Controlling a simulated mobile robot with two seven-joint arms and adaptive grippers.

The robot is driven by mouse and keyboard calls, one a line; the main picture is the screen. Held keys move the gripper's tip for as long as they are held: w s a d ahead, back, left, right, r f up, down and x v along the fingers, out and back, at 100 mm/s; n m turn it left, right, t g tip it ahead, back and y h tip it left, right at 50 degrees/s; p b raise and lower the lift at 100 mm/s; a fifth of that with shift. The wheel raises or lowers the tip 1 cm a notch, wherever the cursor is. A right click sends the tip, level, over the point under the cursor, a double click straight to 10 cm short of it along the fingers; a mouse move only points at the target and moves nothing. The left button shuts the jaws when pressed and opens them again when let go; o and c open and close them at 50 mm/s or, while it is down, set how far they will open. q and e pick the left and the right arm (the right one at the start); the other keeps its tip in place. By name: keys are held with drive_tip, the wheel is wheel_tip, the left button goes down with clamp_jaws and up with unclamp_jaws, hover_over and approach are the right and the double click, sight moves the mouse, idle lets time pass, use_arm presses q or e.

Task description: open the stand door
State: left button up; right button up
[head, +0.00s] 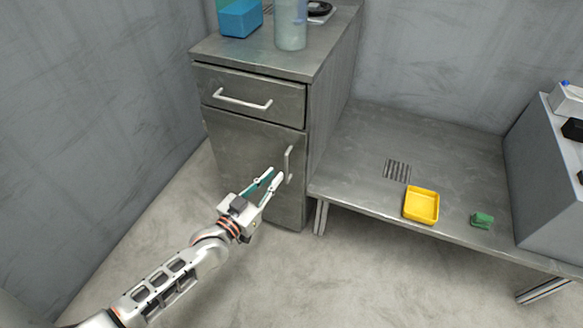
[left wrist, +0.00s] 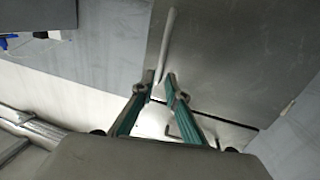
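The stand is a grey metal cabinet with a drawer on top and a door (head: 245,155) below. The door looks shut, flush with the front. Its upright light bar handle (head: 289,163) is near the door's right edge. My left gripper (head: 275,174) is in front of the door, with its tips close to the handle's lower part. In the left wrist view the handle (left wrist: 167,45) runs down toward the gap between the green-padded fingers (left wrist: 161,76). The fingers are apart; I cannot tell whether either touches the handle. My right gripper is not in view.
The drawer (head: 250,95) above the door is shut. A blue container (head: 239,18) and a clear cylinder (head: 291,25) stand on top. A low metal bench to the right carries a yellow tray (head: 421,205) and a green object (head: 482,220). The floor before the door is clear except for my arm.

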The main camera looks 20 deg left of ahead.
use_arm(q)
drive_tip(key=b+x, duration=0.1)
drive_tip(key=x, duration=0.6)
drive_tip(key=shift+f+b, duration=0.1)
drive_tip(key=shift+b, duration=0.3)
drive_tip(key=shift+w, duration=0.25)
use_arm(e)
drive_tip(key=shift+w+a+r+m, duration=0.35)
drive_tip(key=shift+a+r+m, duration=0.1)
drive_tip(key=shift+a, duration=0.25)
use_arm(q)
clamp_jaws()
drive_tip(key=shift+s, duration=0.1)
